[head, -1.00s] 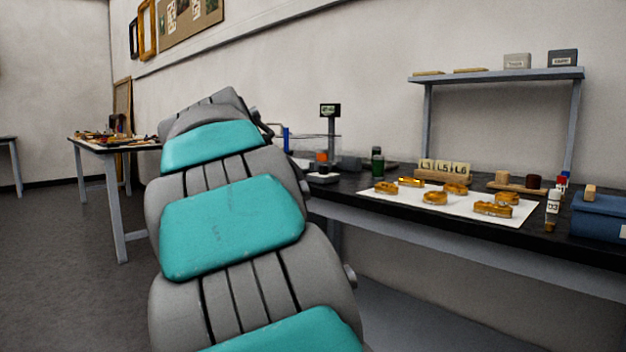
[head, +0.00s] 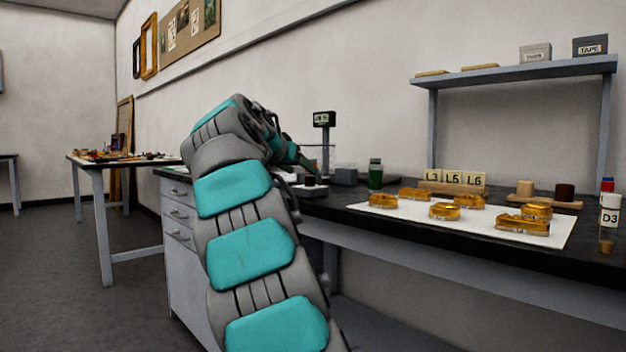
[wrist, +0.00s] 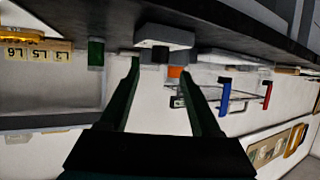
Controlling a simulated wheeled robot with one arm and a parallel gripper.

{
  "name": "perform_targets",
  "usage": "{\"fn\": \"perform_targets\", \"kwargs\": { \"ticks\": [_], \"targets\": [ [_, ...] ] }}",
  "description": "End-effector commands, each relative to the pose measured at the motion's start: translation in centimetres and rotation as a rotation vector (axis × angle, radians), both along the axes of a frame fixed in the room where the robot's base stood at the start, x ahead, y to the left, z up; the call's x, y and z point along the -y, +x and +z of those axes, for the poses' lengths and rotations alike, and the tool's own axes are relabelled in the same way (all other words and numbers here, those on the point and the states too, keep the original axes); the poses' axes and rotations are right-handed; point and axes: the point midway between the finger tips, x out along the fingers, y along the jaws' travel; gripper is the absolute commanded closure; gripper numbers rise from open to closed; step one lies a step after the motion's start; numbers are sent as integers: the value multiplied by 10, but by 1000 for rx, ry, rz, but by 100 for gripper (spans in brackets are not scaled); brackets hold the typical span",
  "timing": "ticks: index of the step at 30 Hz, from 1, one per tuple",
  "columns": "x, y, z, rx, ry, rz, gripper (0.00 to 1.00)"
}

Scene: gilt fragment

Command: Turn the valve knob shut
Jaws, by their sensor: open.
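A small pale box with a dark knob on top (head: 309,180) sits on the black bench; I take this for the valve knob. In the wrist view, which is upside down, the dark knob (wrist: 160,54) juts from the pale box (wrist: 165,38). My gripper (head: 308,167) is just above and behind the knob in the head view, partly hidden by my arm.
A green bottle (head: 375,173) and a grey block (head: 345,176) stand right of the box. A scale display (head: 324,119) rises behind. Amber pieces lie on a white sheet (head: 550,240). Blue (wrist: 224,96) and red (wrist: 267,95) upright parts stand by a wire frame.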

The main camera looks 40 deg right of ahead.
Motion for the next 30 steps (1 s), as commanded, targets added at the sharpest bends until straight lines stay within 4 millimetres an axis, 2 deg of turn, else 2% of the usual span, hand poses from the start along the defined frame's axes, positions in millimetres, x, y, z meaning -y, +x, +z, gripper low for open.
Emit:
{"fn": "perform_targets", "kwargs": {
  "ticks": [13, 25, 30],
  "targets": [
    [50, 25, -25, -4, 2, -1, 36],
    [57, 29, -27, -2, 0, -1, 36],
    [57, 29, -27, -2, 1, -1, 55]
  ]
}}
